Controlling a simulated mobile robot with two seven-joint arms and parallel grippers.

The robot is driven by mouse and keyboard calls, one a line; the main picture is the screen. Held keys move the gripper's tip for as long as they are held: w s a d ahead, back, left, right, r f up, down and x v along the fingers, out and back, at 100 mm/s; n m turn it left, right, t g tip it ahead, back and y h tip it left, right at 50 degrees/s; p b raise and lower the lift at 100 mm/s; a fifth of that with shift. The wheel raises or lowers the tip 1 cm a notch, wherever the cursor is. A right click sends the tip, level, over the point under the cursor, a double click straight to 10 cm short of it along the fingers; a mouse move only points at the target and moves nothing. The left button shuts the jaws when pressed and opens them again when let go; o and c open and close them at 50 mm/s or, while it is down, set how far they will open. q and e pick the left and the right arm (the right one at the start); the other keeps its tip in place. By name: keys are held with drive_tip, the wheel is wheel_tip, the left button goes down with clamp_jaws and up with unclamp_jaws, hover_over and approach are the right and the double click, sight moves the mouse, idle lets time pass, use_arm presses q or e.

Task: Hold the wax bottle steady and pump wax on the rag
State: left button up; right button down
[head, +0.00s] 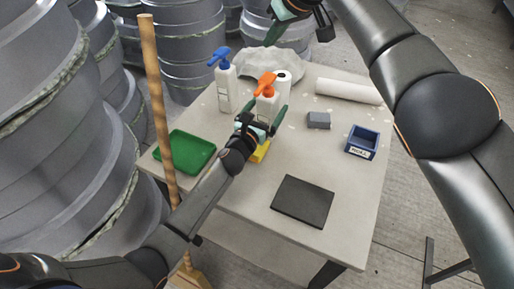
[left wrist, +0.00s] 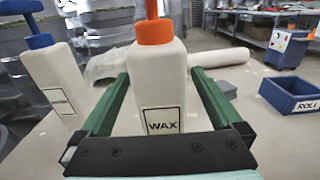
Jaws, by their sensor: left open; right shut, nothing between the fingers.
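The wax bottle (head: 266,104) is white with an orange pump head, upright on the table. In the left wrist view the bottle (left wrist: 158,85) shows its WAX label, between the two green fingers. My left gripper (head: 262,113) is open around it, with gaps visible on both sides. My right gripper (head: 303,22) is shut and empty, high above the table's far edge, partly cut off by the frame. A crumpled pale cloth (head: 270,60) lies at the back. A flat yellow item (head: 260,153) is partly hidden by my left gripper; I cannot tell which is the rag.
A white bottle with a blue pump (head: 226,88) stands left of the wax. A green tray (head: 187,151), dark plate (head: 302,201), grey block (head: 319,120), blue bin (head: 361,143) and white roll (head: 347,91) are on the table (head: 258,196). A wooden pole (head: 158,100) rises at left.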

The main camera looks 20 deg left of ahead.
use_arm(q)
drive_tip(key=s+a, duration=0.2)
drive_tip(key=s, duration=0.9)
drive_tip(key=shift+s+a, duration=0.15)
drive_tip(key=shift+s, duration=0.25)
